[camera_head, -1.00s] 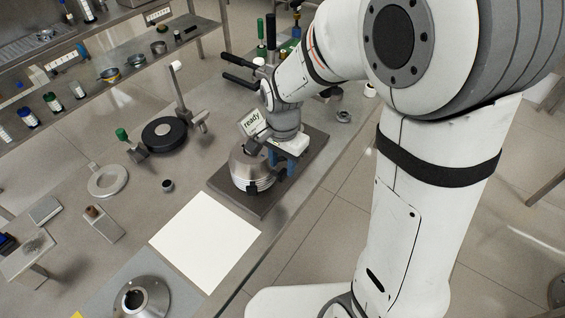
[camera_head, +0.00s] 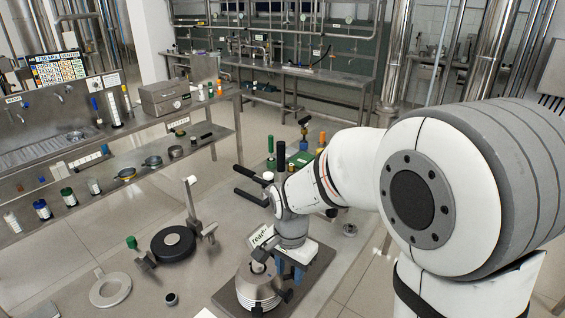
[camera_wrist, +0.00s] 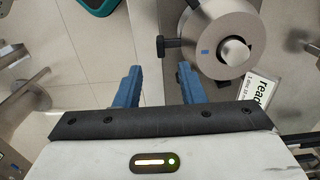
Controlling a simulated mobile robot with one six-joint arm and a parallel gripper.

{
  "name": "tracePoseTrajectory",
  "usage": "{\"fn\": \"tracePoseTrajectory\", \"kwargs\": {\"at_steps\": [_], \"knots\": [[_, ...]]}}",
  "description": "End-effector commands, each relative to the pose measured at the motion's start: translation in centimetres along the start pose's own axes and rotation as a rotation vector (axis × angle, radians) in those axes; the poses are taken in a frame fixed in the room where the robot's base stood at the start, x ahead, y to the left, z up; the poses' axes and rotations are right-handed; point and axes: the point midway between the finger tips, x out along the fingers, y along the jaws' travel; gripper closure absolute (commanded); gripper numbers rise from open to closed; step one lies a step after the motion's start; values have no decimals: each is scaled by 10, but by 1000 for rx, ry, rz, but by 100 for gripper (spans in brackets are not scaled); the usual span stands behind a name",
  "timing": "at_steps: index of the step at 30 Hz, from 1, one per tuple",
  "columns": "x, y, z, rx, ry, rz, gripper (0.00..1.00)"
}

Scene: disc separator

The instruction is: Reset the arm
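My gripper (camera_wrist: 160,88) shows in the wrist view as two blue fingers standing apart, with nothing between them. In the head view, my arm reaches from the right to the steel table, and the blue fingers (camera_head: 286,268) are partly hidden by the wrist. A round steel disc unit (camera_head: 258,288) stands on a dark base plate (camera_head: 310,274) just below and left of my gripper. In the wrist view, the steel unit (camera_wrist: 222,45) lies up and right of the fingers, apart from them. A white "ready" sign (camera_head: 262,235) is partly hidden by my wrist.
A black disc on a stand (camera_head: 173,243) and a pale ring (camera_head: 110,290) lie to the left on the table. A raised shelf (camera_head: 120,172) with several bottles and dishes runs behind. Black-handled tools (camera_head: 250,185) stand just behind my arm.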

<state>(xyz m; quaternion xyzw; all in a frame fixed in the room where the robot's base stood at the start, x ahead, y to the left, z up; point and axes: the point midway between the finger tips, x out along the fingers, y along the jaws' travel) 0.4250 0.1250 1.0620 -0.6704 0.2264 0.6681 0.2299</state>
Motion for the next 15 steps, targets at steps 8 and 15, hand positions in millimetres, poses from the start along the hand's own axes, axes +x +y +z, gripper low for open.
{"fn": "tracePoseTrajectory", "kwargs": {"at_steps": [8,15], "knots": [[-50,56,-6,-187,70,-68,64],[-90,127,5,-445,189,-105,64]]}}
